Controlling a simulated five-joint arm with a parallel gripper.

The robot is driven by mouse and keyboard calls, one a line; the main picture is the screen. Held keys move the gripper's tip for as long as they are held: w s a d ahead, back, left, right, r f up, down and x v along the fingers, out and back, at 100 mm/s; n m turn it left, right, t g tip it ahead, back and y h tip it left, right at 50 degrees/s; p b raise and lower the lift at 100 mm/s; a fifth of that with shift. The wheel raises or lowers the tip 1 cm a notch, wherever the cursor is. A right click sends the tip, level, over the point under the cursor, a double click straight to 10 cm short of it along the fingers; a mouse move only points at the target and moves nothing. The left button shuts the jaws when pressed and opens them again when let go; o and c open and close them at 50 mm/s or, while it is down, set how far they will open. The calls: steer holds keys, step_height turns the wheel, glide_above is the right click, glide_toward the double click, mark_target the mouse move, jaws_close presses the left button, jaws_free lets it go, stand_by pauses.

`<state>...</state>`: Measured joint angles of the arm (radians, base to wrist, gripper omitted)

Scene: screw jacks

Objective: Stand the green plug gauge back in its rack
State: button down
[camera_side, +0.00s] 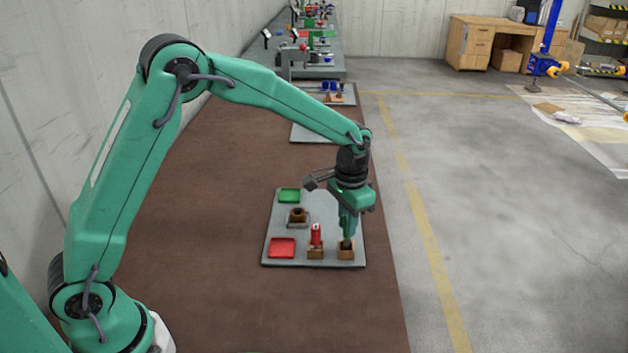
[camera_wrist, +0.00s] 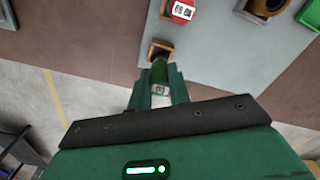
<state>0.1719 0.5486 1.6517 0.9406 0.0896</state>
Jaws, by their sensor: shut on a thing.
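My gripper (camera_side: 347,225) points down over the right wooden rack block (camera_side: 346,254) at the near right corner of the grey board. It is shut on the green plug gauge (camera_wrist: 159,73), whose green handle and pale label show between the fingers in the wrist view. The gauge's dark lower end (camera_side: 346,243) is at the block's opening, in line with it and roughly upright. I cannot tell how deep it sits. The wooden block also shows beyond the fingertips in the wrist view (camera_wrist: 151,46). The fingers hide much of the gauge in the side view.
A red plug gauge (camera_side: 316,235) stands in a wooden block (camera_side: 315,253) close on the left. A red tray (camera_side: 281,247), a green tray (camera_side: 289,195) and a dark-holed brown ring (camera_side: 297,214) share the grey board (camera_side: 328,208). The brown bench top leftward is clear.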

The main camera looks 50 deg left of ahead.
steer(key=shift+f, duration=1.35)
steer(key=c, duration=1.2)
jaws_free()
steer(key=shift+c, duration=0.2)
steer(key=shift+r, duration=3.9)
